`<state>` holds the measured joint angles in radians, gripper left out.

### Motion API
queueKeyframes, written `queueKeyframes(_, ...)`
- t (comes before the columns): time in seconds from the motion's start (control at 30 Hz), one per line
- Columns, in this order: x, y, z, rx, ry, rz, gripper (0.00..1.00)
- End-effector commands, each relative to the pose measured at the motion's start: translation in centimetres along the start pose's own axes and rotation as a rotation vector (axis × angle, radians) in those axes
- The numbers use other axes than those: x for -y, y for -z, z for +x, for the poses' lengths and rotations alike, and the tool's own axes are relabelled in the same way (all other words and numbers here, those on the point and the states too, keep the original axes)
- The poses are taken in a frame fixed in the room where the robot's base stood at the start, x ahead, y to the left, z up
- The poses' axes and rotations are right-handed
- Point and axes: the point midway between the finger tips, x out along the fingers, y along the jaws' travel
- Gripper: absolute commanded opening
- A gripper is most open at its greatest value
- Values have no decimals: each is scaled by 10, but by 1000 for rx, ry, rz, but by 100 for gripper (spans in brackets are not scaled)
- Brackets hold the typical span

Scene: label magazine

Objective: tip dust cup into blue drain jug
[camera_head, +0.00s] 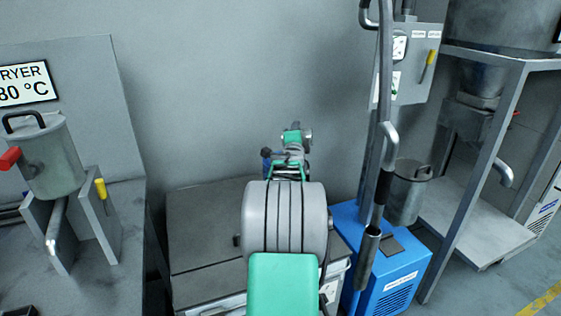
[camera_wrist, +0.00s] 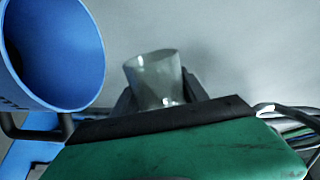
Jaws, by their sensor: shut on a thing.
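The dust cup (camera_wrist: 153,78) is a small, clear grey-green cup, seen in the wrist view. It stands slightly tilted between the dark fingers of my gripper (camera_wrist: 162,92), which is shut on it. Its contents cannot be made out. The blue drain jug (camera_wrist: 55,50) is at the upper left of the wrist view, with its wide round mouth facing the camera. It is cut off by the frame edge, and a gap shows between it and the cup. In the head view my own arm hides the gripper and cup, and the jug cannot be made out clearly.
A grey bench (camera_head: 205,220) lies beneath my arm, before a plain wall. A blue machine (camera_head: 390,275) stands to its right, with hanging grey pipes above it. A steel frame (camera_head: 490,170) stands further right. A dryer hopper (camera_head: 50,160) stands at the left.

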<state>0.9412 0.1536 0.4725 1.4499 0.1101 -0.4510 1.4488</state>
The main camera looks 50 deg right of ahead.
Motion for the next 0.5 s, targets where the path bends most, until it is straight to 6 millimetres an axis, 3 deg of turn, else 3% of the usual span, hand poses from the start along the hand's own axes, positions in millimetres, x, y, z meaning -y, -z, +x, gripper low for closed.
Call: queueKeyframes(0.5,3,-2,0,-2,0,-57,8)
